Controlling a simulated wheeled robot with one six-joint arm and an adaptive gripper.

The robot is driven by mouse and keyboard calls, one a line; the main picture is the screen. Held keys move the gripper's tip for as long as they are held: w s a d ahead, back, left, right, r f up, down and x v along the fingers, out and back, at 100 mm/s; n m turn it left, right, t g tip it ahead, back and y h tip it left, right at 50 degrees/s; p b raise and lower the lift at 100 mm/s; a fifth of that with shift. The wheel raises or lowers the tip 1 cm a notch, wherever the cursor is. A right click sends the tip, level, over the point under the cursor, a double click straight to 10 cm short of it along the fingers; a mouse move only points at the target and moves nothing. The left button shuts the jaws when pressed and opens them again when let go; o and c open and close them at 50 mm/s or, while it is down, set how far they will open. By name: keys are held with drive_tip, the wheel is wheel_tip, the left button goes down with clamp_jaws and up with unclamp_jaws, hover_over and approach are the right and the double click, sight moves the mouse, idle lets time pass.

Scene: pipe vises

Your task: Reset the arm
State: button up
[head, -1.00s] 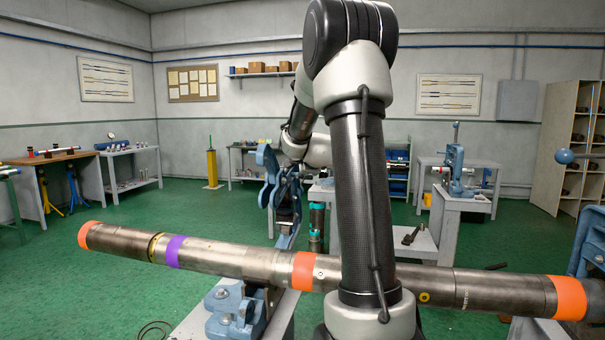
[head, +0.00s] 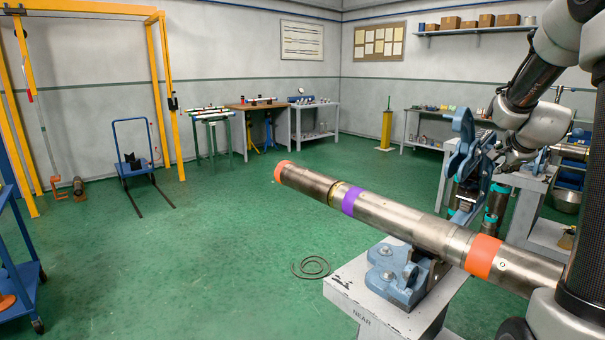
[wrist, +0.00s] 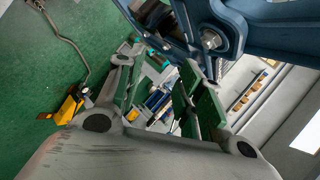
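My arm reaches in from the right edge of the head view, its wrist bent down behind a blue metal yoke-like part (head: 463,165). In the wrist view my gripper (wrist: 160,85) shows two grey fingers with green-looking inner faces. They stand apart, with a gap and the far room visible between them and nothing held. The blue part also fills the top right of the wrist view (wrist: 270,28), close to the fingers; I cannot tell whether it touches. In the head view the fingertips are hard to make out.
A long steel pipe (head: 400,222) with orange and purple bands lies across a blue vise base (head: 397,275) on a grey stand (head: 368,300) marked NEAR. A yellow frame (head: 165,95), a blue cart (head: 134,165) and benches stand farther off. Green floor at left centre is open.

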drive_tip(key=s+a+f+n+g+y, duration=0.2)
drive_tip(key=s+a+f+n, duration=0.1)
drive_tip(key=s+a+n, duration=0.3)
drive_tip(key=s+a+f+n+g+y, duration=0.1)
drive_tip(key=s+a+f+n+g, duration=0.15)
drive_tip(key=s+a+n, duration=0.5)
drive_tip(key=s+a+r+n, duration=0.1)
drive_tip(key=s+a+n, duration=0.1)
drive_tip(key=s, duration=0.4)
drive_tip(key=s+a+r+n+y, duration=0.1)
drive_tip(key=s+a+r+n, duration=0.1)
drive_tip(key=s+a, duration=0.3)
drive_tip(key=s+a+r+n+g, duration=0.1)
drive_tip(key=s+a+n, duration=0.2)
drive_tip(key=s, duration=0.5)
drive_tip(key=shift+s+a+r, duration=0.2)
drive_tip(key=shift+s+a, duration=0.2)
drive_tip(key=shift+a, duration=0.05)
